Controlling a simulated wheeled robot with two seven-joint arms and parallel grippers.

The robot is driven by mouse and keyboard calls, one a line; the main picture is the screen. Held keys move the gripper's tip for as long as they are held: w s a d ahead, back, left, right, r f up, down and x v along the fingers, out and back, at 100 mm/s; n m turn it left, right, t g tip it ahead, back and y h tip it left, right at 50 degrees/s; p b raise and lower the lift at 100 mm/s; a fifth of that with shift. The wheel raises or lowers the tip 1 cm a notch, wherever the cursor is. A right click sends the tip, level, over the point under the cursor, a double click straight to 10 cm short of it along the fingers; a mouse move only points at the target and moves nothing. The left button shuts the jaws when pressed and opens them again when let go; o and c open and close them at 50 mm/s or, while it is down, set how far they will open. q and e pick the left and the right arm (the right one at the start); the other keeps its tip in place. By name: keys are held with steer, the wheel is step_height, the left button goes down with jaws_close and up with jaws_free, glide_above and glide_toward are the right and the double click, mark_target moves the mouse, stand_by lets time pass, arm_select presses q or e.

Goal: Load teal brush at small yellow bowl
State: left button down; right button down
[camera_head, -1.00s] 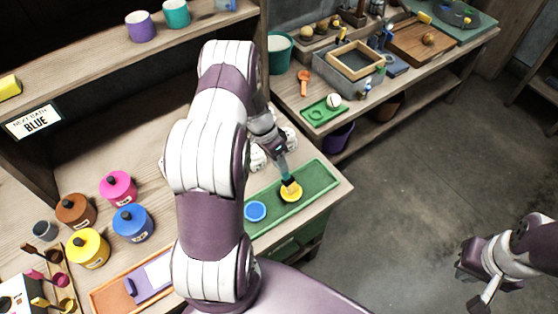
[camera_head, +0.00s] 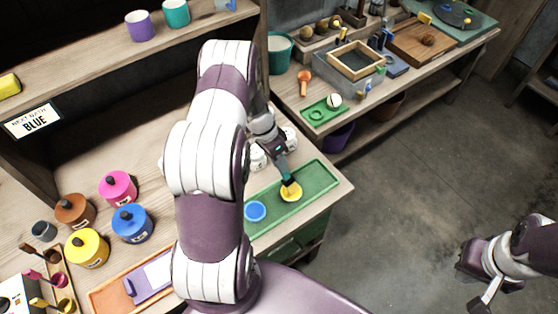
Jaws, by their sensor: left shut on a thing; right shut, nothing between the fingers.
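The teal brush (camera_head: 284,172) is held by my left gripper (camera_head: 279,154), which is shut on its handle. The brush points down, and its dark head is at the small yellow bowl (camera_head: 291,192). The head overlaps the bowl's yellow inside; I cannot tell how deep it reaches. The bowl sits on the green tray (camera_head: 318,178), beside a small blue bowl (camera_head: 255,211). My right gripper (camera_head: 484,298) is at the lower right over the floor, away from the bench, shut and empty.
Yellow, blue, pink and brown lidded pots (camera_head: 132,223) stand on the bench at left. White round items (camera_head: 258,157) stand just behind the tray, partly hidden by my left arm. A second bench at right holds several items.

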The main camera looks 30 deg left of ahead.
arm_select(q)
steer(key=shift+s, duration=0.1)
steer(key=shift+r+p, duration=2.15)
steer(key=shift+r, duration=1.4)
steer(key=shift+f, duration=0.1)
